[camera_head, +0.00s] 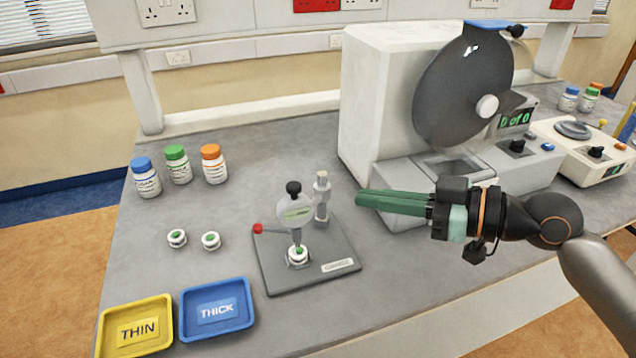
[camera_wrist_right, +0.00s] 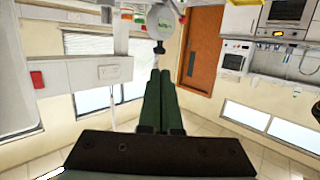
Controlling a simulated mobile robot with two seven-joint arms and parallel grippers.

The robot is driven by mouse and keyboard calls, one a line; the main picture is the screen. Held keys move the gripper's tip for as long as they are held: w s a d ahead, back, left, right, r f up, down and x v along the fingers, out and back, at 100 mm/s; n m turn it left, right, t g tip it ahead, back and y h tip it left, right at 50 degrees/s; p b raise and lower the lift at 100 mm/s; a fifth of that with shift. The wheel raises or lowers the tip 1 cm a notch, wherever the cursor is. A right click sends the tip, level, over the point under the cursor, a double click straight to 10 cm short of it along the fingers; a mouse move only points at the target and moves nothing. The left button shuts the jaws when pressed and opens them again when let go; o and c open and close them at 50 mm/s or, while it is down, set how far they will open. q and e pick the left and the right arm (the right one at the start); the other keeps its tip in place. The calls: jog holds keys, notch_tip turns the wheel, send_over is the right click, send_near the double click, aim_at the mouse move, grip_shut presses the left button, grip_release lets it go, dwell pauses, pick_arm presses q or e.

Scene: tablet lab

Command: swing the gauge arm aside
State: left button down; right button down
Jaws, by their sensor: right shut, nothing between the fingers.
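The thickness gauge stands on a grey base plate (camera_head: 335,250) in the middle of the bench. It has a round dial (camera_head: 296,211) with a black knob on top, a silver post (camera_head: 322,195) behind, and a red-tipped lever (camera_head: 258,228) pointing left. A small white and green piece (camera_head: 298,254) sits under the dial. My right gripper (camera_head: 360,198) is shut and empty, its green fingers pointing left, to the right of the gauge and apart from it. In the right wrist view the fingers (camera_wrist_right: 160,75) lie together, with the dial (camera_wrist_right: 162,20) beyond their tips. My left gripper is not in view.
Two small white and green pieces (camera_head: 177,238) (camera_head: 211,240) lie left of the gauge. A yellow THIN tray (camera_head: 108,348) and a blue THICK tray (camera_head: 185,320) stand at the front left. Several bottles (camera_head: 178,166) stand behind. A large machine (camera_head: 375,100) stands behind my right gripper.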

aim_at(300, 188)
jog(key=p+x, duration=0.2)
jog(key=x, duration=0.7)
jog(key=shift+w+a, duration=0.1)
jog(key=shift+a, duration=0.1)
jog(key=shift+w, duration=0.1)
